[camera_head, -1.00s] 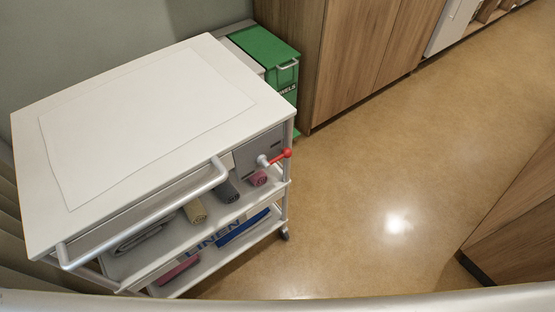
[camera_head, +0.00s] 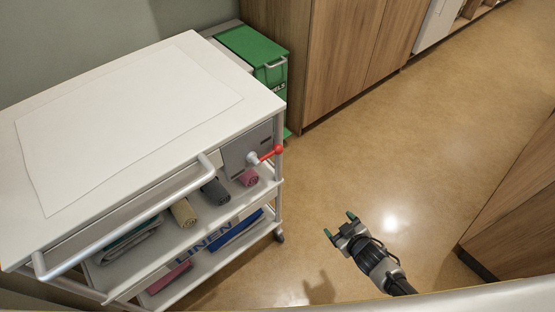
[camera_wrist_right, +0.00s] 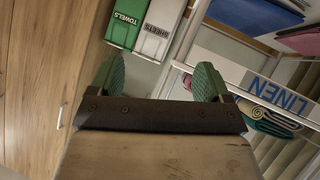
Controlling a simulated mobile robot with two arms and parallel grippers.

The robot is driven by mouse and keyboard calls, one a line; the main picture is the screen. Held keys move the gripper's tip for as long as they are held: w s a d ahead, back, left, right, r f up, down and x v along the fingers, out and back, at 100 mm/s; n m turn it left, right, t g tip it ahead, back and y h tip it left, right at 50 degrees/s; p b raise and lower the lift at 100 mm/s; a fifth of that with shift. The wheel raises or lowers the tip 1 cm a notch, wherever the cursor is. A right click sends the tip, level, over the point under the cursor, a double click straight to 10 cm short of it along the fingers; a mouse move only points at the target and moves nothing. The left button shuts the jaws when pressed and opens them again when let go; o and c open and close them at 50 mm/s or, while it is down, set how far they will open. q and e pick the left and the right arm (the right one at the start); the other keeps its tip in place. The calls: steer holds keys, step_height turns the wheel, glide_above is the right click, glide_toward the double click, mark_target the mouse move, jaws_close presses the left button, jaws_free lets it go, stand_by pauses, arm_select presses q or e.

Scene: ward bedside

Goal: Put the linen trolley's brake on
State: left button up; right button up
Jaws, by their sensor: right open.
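The white linen trolley (camera_head: 205,112) stands at the left in the head view, with a push handle and shelves of linen. Its brake lever, with a red knob (camera_head: 277,150), sits on a grey plate (camera_head: 239,149) at the trolley's near right corner and points right, slightly upward. My right gripper (camera_head: 339,224) is open and empty, over the floor to the right of the trolley and apart from the lever. In the right wrist view its green fingertips (camera_wrist_right: 161,78) are spread, with the LINEN sign (camera_wrist_right: 279,97) to the right. The lever is not visible there. My left gripper is not in view.
A green TOWELS bin (camera_head: 261,62) stands behind the trolley beside a tall wooden cabinet (camera_head: 345,55). Another wooden unit (camera_head: 515,215) is at the right. The floor (camera_head: 420,130) between is clear. A SHEETS bin (camera_wrist_right: 159,28) shows in the right wrist view.

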steer(key=w+a+r+n+t+y+b, duration=0.15)
steer(key=a+r+n+y, duration=0.35)
steer(key=r, duration=0.6)
steer(key=w+a+r+n+t+y+b, duration=0.1)
steer(key=w+a+r+n+y, duration=0.4)
steer(key=r, duration=0.6)
steer(key=w+a+m, duration=0.1)
steer(key=a, duration=0.1)
steer(key=w+a+h, duration=0.1)
steer(key=w+a, duration=0.1)
steer(key=a, duration=0.1)
steer(key=w+a+m, duration=0.1)
steer(key=w+a, duration=0.1)
steer(key=a, duration=0.1)
steer(key=shift+w+f+m+g, duration=0.2)
steer(key=shift+f+m+g, duration=0.05)
steer(key=shift+f+m, duration=0.05)
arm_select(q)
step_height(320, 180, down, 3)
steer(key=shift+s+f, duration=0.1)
